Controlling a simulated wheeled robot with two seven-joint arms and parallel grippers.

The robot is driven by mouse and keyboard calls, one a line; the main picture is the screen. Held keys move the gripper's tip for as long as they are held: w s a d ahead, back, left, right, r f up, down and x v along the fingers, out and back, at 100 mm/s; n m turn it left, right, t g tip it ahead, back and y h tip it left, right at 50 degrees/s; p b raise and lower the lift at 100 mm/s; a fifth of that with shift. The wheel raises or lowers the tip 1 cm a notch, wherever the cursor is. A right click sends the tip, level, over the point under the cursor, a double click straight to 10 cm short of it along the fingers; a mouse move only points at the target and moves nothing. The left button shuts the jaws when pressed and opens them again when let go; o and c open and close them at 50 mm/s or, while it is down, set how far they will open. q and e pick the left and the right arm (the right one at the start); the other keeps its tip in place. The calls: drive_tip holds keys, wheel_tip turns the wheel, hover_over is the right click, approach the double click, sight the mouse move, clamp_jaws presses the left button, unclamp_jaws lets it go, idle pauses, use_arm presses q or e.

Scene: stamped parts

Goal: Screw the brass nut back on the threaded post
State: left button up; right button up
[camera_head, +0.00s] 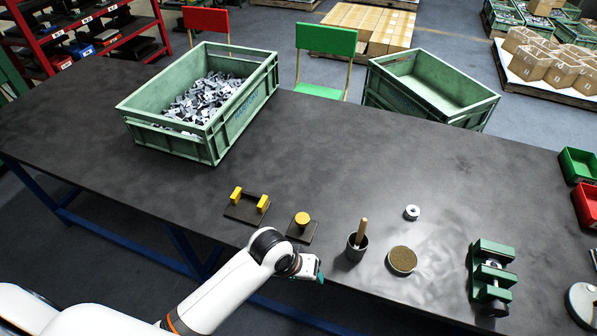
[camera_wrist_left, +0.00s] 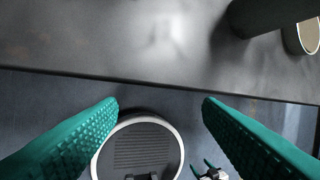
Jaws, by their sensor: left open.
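My left gripper (camera_head: 318,271) is at the table's front edge, left of the dark cup. In the left wrist view its teal fingers (camera_wrist_left: 160,103) are spread apart with nothing between them. A yellow round piece (camera_head: 302,219) sits on a small dark plate (camera_head: 300,234), up and left of the gripper. I cannot tell whether it is the brass nut. A grey ring-shaped piece (camera_head: 411,212) lies farther back, to the right. No thread is clear on anything, so I cannot pick out the threaded post. My right gripper is not in view.
A dark cup (camera_head: 354,251) with a wooden handle (camera_head: 362,230) and a brown-topped round dish (camera_head: 402,260) stand right of my gripper. A plate with yellow blocks (camera_head: 246,208), a green fixture (camera_head: 492,272) and a green crate of parts (camera_head: 237,128) are also on the table (camera_head: 330,160).

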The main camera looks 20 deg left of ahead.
use_arm(q)
drive_tip(key=w+r, duration=0.2)
drive_tip(key=n+g+y, duration=0.3)
drive_tip(key=n, duration=0.7)
approach(302, 218)
wheel_tip(302, 218, down, 8)
drive_tip(key=shift+d+f+p, duration=0.15)
drive_tip(key=shift+f+p, duration=0.05)
drive_tip(key=shift+p, duration=0.55)
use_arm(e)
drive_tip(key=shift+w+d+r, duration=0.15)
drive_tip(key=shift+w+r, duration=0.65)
